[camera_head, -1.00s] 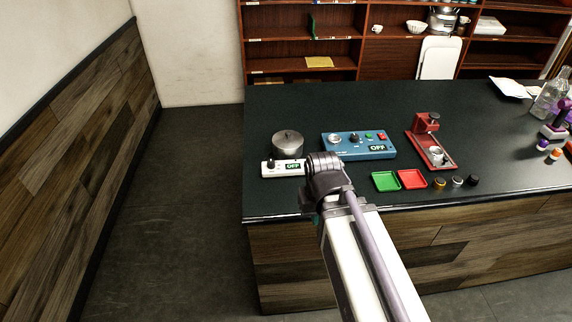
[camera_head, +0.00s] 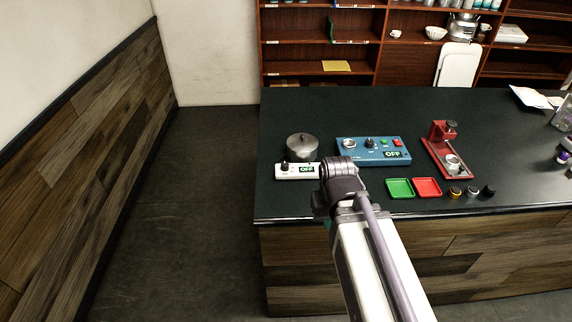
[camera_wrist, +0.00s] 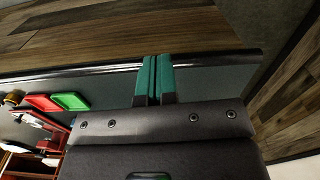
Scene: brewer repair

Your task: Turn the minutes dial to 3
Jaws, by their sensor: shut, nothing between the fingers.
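A blue control box (camera_head: 400,160) stands on the dark counter. The labels are too small to tell which is the minutes dial. My gripper's teal fingers (camera_wrist: 155,78) are together and empty in the wrist view, over the counter's front edge and apart from both units. In the head view my arm hides most of the gripper.
A lidded metal pot (camera_head: 302,147) stands behind the white unit.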

